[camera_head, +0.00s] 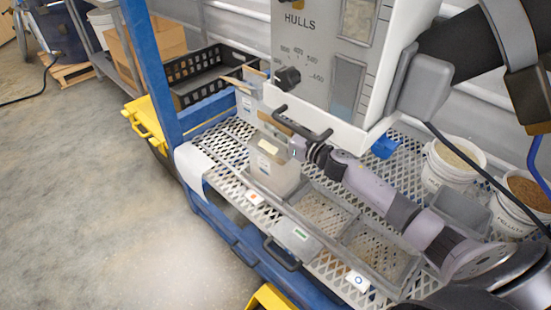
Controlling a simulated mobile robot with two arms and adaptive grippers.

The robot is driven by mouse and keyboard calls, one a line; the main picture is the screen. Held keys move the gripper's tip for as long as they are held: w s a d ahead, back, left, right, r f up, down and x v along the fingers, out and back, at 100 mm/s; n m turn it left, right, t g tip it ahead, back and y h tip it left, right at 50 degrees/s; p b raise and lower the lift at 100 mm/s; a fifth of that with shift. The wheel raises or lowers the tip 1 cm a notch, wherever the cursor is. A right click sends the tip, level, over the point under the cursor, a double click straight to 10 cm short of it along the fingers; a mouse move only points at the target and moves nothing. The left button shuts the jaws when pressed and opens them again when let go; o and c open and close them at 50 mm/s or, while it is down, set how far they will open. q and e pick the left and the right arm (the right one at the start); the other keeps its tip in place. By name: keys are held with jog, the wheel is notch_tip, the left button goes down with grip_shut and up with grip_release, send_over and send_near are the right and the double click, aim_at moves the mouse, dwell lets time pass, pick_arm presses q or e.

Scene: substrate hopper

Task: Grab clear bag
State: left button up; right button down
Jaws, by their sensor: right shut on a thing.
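The clear bag (273,172) looks like a translucent, greyish upright pouch with a pale label near its top. It stands on the metal mesh shelf (230,150), under the spout of the hopper. My right gripper (294,149) reaches in from the lower right and is shut on the upper right edge of the bag. The fingertips are small and partly hidden against the bag. My left gripper is not in view.
The white hopper (330,60) marked HULLS hangs above, with a black handle (302,122) just over my gripper. Grey trays (380,255) sit right of the bag. White buckets (450,165) stand further right. A black crate (212,75) is behind left.

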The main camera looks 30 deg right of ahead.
jog(key=shift+r, duration=0.25)
dwell(0.8)
